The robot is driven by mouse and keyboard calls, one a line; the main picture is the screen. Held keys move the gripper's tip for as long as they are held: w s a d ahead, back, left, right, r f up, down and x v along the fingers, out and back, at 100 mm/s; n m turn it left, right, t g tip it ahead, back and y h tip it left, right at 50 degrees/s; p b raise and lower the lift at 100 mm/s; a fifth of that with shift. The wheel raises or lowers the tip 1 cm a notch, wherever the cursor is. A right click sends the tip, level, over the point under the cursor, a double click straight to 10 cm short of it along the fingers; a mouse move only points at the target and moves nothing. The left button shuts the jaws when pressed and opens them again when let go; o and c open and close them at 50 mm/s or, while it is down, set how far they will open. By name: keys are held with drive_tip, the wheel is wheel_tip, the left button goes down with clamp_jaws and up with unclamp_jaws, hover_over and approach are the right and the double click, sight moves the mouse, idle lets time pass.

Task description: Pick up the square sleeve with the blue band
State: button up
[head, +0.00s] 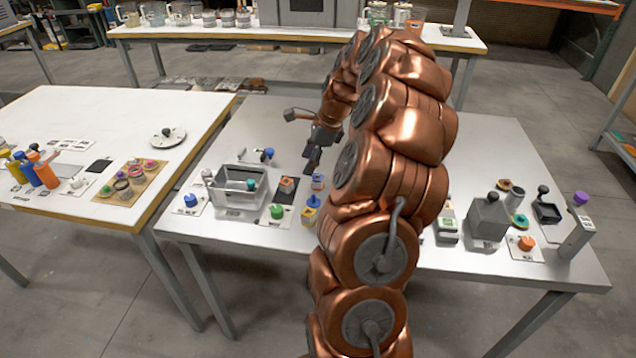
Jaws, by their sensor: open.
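A small squarish piece with blue on it (317,181) stands on the grey table, just left of my arm. It may be the square sleeve with the blue band, but it is too small to be sure. A yellow piece with a blue top (310,211) stands just in front of it. My gripper (311,163) points down with its dark fingers above and slightly behind the squarish piece. It is open, with nothing visible between the fingers. My copper arm hides the table to the right of these pieces.
An orange-red piece sits on a black pad (283,196) to the left. A grey open bin (238,196), a green knob (277,211) and a blue knob (191,200) stand farther left. A grey box (487,219) is right of my arm. The table's back right is clear.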

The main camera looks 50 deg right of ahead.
sight(317, 178)
drive_tip(key=s+d+f+m, duration=0.1)
drive_tip(key=d+f+m, duration=0.2)
drive_tip(key=d, duration=0.3)
drive_tip(key=shift+p+x, duration=1)
drive_tip(key=shift+x, duration=2.55)
drive_tip(key=shift+w+t, duration=0.15)
drive_tip(key=shift+t, duration=0.15)
drive_tip(key=shift+c, duration=0.4)
drive_tip(key=c, duration=0.9)
